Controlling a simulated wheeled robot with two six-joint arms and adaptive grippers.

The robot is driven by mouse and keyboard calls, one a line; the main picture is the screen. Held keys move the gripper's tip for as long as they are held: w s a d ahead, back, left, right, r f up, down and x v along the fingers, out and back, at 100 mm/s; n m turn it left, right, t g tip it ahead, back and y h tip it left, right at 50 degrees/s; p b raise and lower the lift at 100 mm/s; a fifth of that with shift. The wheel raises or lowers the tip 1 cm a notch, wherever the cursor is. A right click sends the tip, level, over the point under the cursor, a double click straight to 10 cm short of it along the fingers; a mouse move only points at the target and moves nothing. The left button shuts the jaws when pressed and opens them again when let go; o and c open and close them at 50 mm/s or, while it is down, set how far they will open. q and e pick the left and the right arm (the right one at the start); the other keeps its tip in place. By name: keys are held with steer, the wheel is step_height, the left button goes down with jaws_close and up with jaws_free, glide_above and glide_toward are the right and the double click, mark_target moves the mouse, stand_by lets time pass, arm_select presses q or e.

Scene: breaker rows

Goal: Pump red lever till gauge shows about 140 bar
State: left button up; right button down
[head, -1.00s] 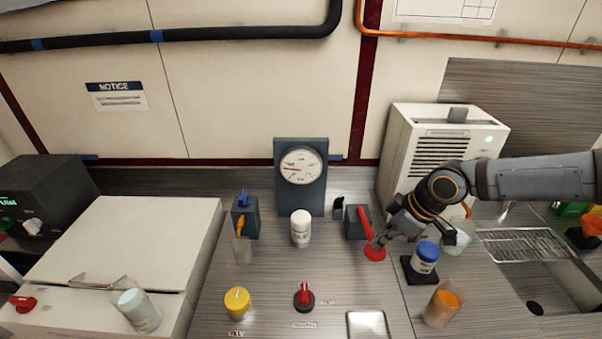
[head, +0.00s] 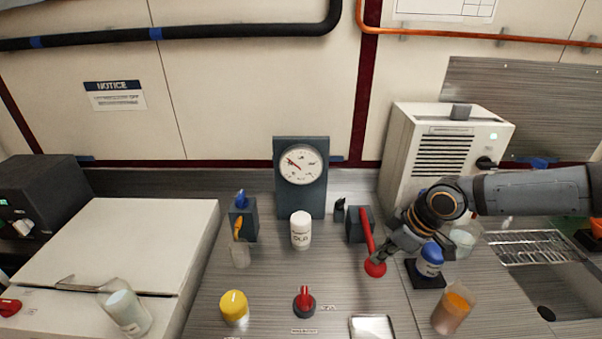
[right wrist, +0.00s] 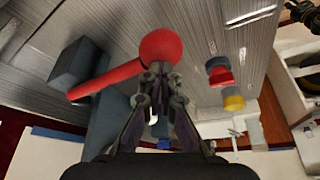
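The red lever (head: 369,238) with its round knob (head: 375,268) slants down toward the front from a dark block (head: 354,224). My right gripper (head: 388,252) is at the lever's knob end, coming from the right. In the right wrist view its fingertips (right wrist: 159,70) are together at the edge of the red knob (right wrist: 160,46), seemingly touching it and not around it. My left gripper is out of view.
A blue-capped bottle (head: 430,260) on a black stand is close beside my right gripper. A white bottle (head: 301,230), yellow knob (head: 234,306), red switch (head: 304,300) and orange-filled cup (head: 453,308) stand around.

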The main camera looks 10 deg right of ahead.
steer(key=shift+f+b, duration=0.6)
steer(key=shift+f, duration=0.3)
step_height(320, 180, up, 9)
steer(key=p, duration=0.7)
steer(key=shift+f+p, duration=0.2)
steer(key=shift+p, duration=0.15)
steer(key=shift+w+f, duration=0.1)
steer(key=shift+f, duration=0.05)
steer(key=shift+f+b, duration=3.7)
steer(key=shift+f, duration=0.4)
step_height(320, 180, up, 9)
steer(key=p, duration=0.7)
steer(key=shift+f+p, duration=0.2)
steer(key=shift+p, duration=0.15)
